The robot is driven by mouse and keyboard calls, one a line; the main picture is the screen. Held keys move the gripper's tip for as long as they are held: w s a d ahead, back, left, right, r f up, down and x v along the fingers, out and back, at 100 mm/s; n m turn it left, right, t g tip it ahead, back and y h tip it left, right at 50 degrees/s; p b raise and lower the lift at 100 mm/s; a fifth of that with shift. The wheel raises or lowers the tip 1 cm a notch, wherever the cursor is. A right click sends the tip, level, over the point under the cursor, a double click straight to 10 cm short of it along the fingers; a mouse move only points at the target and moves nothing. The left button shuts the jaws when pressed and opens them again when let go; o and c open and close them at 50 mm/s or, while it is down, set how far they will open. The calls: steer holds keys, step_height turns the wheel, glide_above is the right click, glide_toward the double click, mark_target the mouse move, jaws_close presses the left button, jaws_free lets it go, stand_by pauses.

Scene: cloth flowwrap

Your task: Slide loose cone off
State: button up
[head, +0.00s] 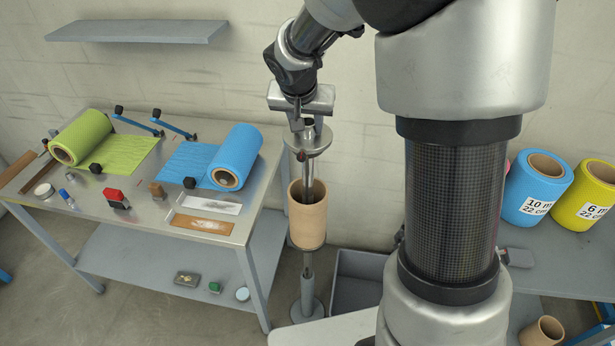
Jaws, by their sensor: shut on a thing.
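An upright metal spindle (308,170) stands on a round-footed post near the middle of the view. The loose cone (312,145), a silvery disc-like piece with a small dark knob on its near side, is around the top part of the spindle. My gripper (304,125) points down at the spindle top and is shut on the cone; the fingertips are small and partly hidden. A brown cardboard core (308,222) is around the spindle lower down, with a clear gap between it and the cone.
A steel table (140,195) at left bears a green roll (82,137), a blue roll (237,155) and small tools. A grey bin (355,290) stands right of the post. Blue (538,190) and yellow (583,198) rolls sit on a right-hand bench. My column blocks the centre right.

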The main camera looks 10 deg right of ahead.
steer(key=shift+r, duration=1.85)
